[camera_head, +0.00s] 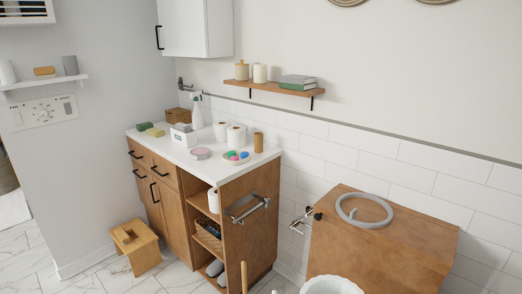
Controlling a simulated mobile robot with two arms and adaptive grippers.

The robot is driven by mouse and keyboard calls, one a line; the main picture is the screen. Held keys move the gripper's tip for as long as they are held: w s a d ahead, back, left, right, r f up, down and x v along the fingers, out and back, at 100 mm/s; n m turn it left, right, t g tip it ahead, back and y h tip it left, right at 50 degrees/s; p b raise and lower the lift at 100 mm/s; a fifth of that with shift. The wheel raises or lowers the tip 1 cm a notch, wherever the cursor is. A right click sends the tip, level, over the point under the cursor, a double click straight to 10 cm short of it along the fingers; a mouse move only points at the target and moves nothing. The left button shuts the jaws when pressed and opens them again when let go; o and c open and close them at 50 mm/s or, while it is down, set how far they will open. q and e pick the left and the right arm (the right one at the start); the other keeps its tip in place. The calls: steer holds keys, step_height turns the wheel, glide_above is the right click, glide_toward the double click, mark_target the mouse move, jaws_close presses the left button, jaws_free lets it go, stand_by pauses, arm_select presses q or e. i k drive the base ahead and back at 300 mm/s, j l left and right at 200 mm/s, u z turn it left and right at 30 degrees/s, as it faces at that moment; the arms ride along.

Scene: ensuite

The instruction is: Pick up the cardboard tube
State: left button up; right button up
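The cardboard tube (258,142) is a small brown cylinder. It stands upright on the white countertop (205,168) of the wooden cabinet, near the back right corner by the tiled wall. White paper rolls (236,135) stand just left of it. A shallow dish (236,157) with coloured items lies in front of it, to the left. Neither of my grippers is in view, and nothing is touching the tube.
A metal holder (248,207) sticks out from the cabinet's side. A wooden box (390,250) with a grey ring (364,210) on top stands at right. A wooden stool (136,245) stands left. A spray bottle (196,112) and white bin (184,138) are on the counter.

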mark_target(259, 136)
steer(key=i+l+z, duration=0.1)
steer(key=i+l, duration=0.15)
steer(key=i+j+z, duration=0.15)
steer(key=z, duration=0.15)
steer(key=i+j+z, duration=0.15)
steer(key=j+z, duration=0.5)
steer(key=i+j, duration=0.05)
